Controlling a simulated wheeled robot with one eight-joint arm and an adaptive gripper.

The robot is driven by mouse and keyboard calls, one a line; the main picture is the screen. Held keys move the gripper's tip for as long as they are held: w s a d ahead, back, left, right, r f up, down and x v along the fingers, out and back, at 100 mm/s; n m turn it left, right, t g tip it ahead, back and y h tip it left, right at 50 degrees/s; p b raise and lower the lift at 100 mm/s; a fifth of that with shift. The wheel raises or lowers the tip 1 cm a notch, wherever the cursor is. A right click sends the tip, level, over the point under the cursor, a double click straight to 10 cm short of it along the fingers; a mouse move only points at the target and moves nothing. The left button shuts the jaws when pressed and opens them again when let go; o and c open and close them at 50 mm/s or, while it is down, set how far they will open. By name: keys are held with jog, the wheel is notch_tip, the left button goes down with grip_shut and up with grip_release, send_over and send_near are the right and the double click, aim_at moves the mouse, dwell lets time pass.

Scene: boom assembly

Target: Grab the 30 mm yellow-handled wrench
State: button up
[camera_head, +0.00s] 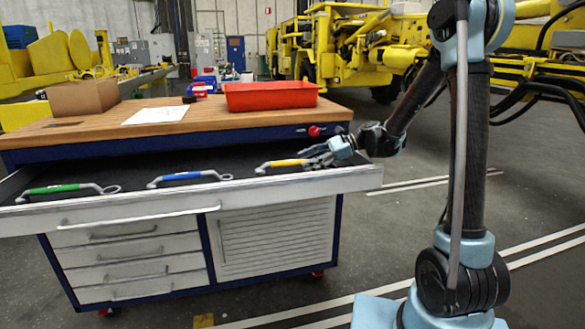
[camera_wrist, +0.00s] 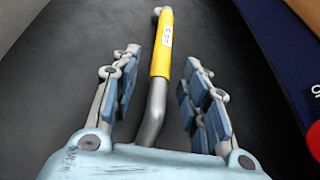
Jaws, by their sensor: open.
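The yellow-handled wrench (camera_head: 284,164) lies in the open top drawer, at the right end of a row of three wrenches. In the wrist view its yellow handle (camera_wrist: 162,45) points away from me, and its bare metal shaft runs back between my fingers. My gripper (camera_head: 322,156) is at the right end of this wrench, low over the drawer. In the wrist view my gripper (camera_wrist: 165,85) is open, with one finger on each side of the wrench and a gap on both sides. The wrench's near end is hidden under the gripper body.
A blue-handled wrench (camera_head: 190,176) and a green-handled wrench (camera_head: 68,188) lie further left in the drawer (camera_head: 130,208). The workbench top (camera_head: 190,113) above holds a red tray (camera_head: 270,95), a cardboard box (camera_head: 83,97) and a white sheet (camera_head: 156,115). Floor is clear on the right.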

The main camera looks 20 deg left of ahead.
grip_shut()
dwell(0.3)
